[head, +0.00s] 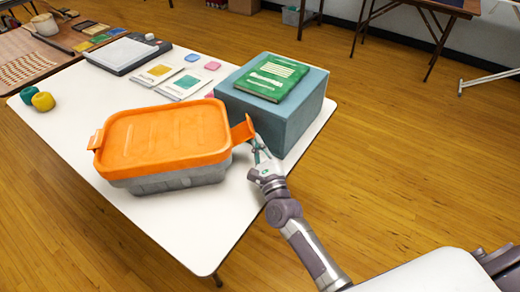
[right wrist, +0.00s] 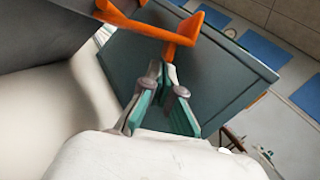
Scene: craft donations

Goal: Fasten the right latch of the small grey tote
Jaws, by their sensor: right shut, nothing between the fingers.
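The small grey tote (head: 175,180) stands on the white table with an orange lid (head: 165,135) on it. Its left latch (head: 95,140) lies close against the lid's left end. Its right latch (head: 243,130) sticks outward and up from the lid's right end. The right latch also shows in the right wrist view (right wrist: 178,36). My right gripper (head: 257,150) is shut and empty, just right of and slightly below the right latch. In the right wrist view its fingertips (right wrist: 160,68) are close to the latch; I cannot tell whether they touch. My left gripper is not in view.
A teal box (head: 290,125) with a green book (head: 271,78) on top stands right behind my right gripper, leaving little room. Seed-like packets (head: 183,84), a flat grey device (head: 126,53) and yarn balls (head: 42,101) lie farther off. The table's front is clear.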

